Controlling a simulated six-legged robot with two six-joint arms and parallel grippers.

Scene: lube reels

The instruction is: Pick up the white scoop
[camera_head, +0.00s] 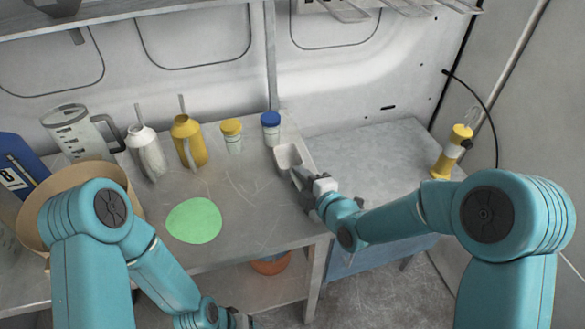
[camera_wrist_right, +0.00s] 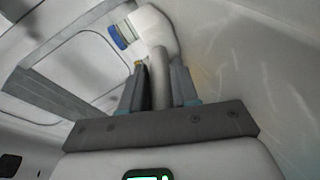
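The white scoop (camera_head: 289,157) is at the right part of the metal table, near its right edge. My right gripper (camera_head: 301,179) is at its handle in the head view. In the right wrist view the scoop's handle (camera_wrist_right: 158,75) runs between the two fingers of the gripper (camera_wrist_right: 160,88) and fills the gap, so they look shut on it. The scoop's bowl (camera_wrist_right: 154,27) lies beyond the fingertips. I cannot tell whether the scoop touches the table. My left gripper (camera_head: 240,319) is low at the bottom edge, small and partly cut off.
A blue-lidded jar (camera_head: 271,128) and a yellow-lidded jar (camera_head: 232,135) stand left of the scoop. Yellow (camera_head: 189,141) and white (camera_head: 147,152) oil cans, a clear jug (camera_head: 82,133) and a green disc (camera_head: 194,220) are further left. A yellow bottle (camera_head: 452,152) stands at right.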

